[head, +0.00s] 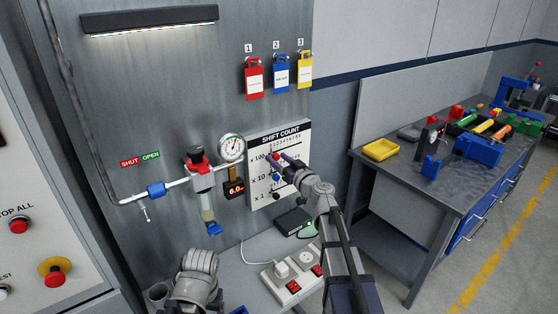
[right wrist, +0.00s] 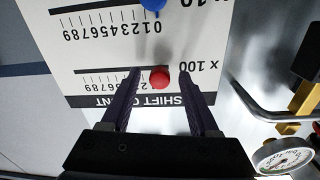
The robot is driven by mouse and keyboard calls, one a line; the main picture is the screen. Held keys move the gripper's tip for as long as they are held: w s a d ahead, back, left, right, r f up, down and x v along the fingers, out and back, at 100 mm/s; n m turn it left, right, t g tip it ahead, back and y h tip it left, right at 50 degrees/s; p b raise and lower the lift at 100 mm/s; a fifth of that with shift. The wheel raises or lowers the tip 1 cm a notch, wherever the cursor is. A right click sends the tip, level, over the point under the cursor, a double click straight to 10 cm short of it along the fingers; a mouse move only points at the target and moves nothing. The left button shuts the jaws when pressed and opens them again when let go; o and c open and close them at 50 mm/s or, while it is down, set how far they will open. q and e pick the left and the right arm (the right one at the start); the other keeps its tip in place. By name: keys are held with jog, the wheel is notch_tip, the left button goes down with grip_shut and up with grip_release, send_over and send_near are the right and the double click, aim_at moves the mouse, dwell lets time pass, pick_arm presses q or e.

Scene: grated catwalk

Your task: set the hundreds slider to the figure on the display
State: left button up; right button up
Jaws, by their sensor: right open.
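The white SHIFT COUNT board (head: 258,187) hangs on the metal wall with rows marked x 100, x 10 and x 1. The red knob of the hundreds slider (right wrist: 159,77) stands near the low end of its 0 to 9 scale, covering figures there. The blue knob (right wrist: 152,4) of the x 10 row is also near its low end. My right gripper (right wrist: 160,78) is open, with one finger on each side of the red knob. A small display (head: 235,189) shows red figures starting with 6; the rest is too small to read.
A pressure gauge (head: 231,148) and a valve pipe (head: 175,185) stick out left of the board. A power strip (head: 292,283) lies on the bench below. Red, blue and yellow tags (head: 281,79) hang above. A cluttered workbench (head: 420,190) stands right.

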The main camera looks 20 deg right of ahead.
grip_shut()
dwell(0.3)
dwell(1.0)
